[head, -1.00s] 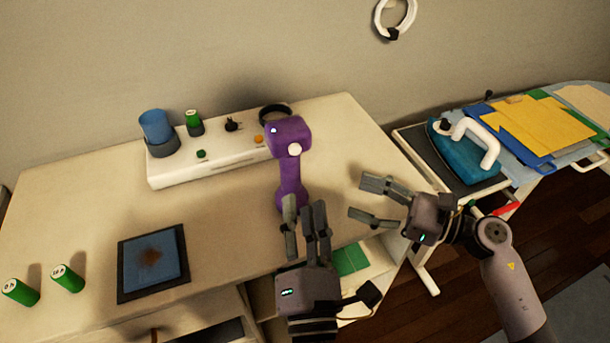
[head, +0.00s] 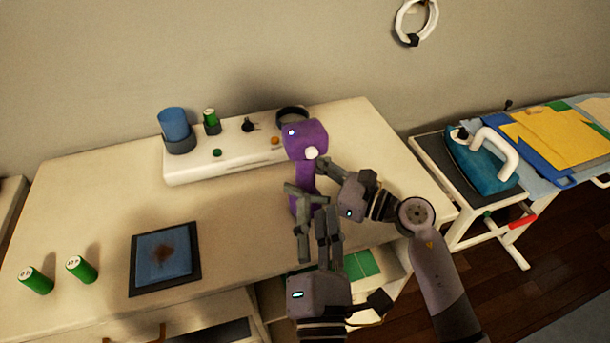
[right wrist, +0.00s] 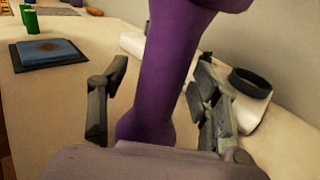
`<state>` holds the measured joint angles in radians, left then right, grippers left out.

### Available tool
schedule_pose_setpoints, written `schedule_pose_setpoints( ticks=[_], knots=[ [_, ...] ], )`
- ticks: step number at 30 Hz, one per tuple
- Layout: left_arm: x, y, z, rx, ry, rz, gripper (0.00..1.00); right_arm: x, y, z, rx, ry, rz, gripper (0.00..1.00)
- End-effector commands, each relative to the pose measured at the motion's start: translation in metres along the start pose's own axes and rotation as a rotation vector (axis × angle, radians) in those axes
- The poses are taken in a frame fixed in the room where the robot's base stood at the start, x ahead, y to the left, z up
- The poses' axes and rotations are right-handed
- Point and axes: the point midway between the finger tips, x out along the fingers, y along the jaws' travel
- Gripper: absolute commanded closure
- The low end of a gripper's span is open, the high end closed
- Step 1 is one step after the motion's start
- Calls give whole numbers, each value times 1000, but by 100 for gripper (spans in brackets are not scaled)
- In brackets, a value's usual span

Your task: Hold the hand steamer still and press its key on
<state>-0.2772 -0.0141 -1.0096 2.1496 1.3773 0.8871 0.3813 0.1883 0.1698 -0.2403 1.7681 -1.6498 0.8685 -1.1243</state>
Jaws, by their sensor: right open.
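The purple hand steamer (head: 306,140) stands upright on the desk, with a white round key (head: 312,153) on its head. My right gripper (head: 316,182) is open around the handle. In the right wrist view the steamer's handle (right wrist: 167,75) rises between the two fingers of my right gripper (right wrist: 158,100), with gaps visible on both sides. My left gripper (head: 318,225) is just in front of the steamer's lower end, its fingers apart with nothing clearly between them. The lower end is partly hidden by fingers.
A white console (head: 230,157) with a blue cup (head: 174,124) stands behind. A dark tray (head: 195,235) with a blue cloth and two green cans (head: 81,269) are at left. A blue iron (head: 480,160) is on the board at right.

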Motion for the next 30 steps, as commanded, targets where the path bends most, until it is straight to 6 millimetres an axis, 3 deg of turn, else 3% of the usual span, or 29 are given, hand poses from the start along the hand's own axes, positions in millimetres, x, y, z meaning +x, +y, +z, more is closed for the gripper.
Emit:
schedule_pose_setpoints(
  ticks=[8, 30],
  knots=[
    [0, 0, 0, 0, 0, 0, 67, 1, 0, 0, 0, 1, 0, 42],
    [0, 0, 0, 0, 0, 0, 67, 1, 0, 0, 0, 1, 0, 91]
  ],
)
